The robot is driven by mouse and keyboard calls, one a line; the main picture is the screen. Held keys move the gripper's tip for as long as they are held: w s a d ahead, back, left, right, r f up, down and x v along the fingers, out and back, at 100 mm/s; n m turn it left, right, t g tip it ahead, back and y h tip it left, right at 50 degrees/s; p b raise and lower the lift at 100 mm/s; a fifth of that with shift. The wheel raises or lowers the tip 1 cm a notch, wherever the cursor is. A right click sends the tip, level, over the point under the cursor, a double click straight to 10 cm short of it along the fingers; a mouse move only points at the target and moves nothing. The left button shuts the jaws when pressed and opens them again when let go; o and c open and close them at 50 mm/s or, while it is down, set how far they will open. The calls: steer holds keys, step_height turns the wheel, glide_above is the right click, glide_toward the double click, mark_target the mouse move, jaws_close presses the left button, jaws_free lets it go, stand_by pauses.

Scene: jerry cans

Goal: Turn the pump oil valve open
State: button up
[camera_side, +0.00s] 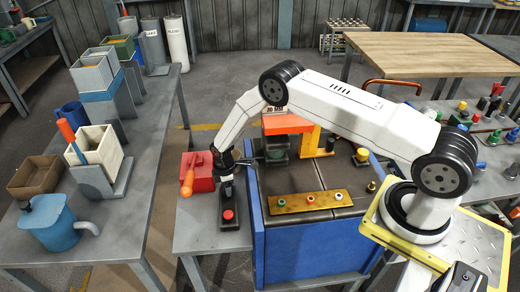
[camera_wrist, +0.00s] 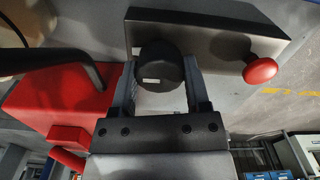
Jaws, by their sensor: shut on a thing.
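A black round knob (camera_wrist: 160,62) with a small white mark sits on a dark control box (camera_wrist: 215,40), which also carries a red mushroom button (camera_wrist: 260,71). I take this knob to be the pump oil valve; no label shows. My gripper (camera_wrist: 161,80) has one finger on each side of the knob and is shut on it. In the side view my gripper (camera_side: 225,168) points down at the back end of the box (camera_side: 230,196).
A blue-sided workbench (camera_side: 310,245) is to the right. A grey table (camera_side: 130,200) with bins is at left.

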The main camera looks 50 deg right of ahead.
steer(key=shift+m, duration=0.4)
steer(key=m, duration=0.3)
steer(key=shift+m, duration=0.3)
steer(key=m, duration=1.3)
steer(key=shift+m, duration=0.3)
steer(key=o, duration=1.3)
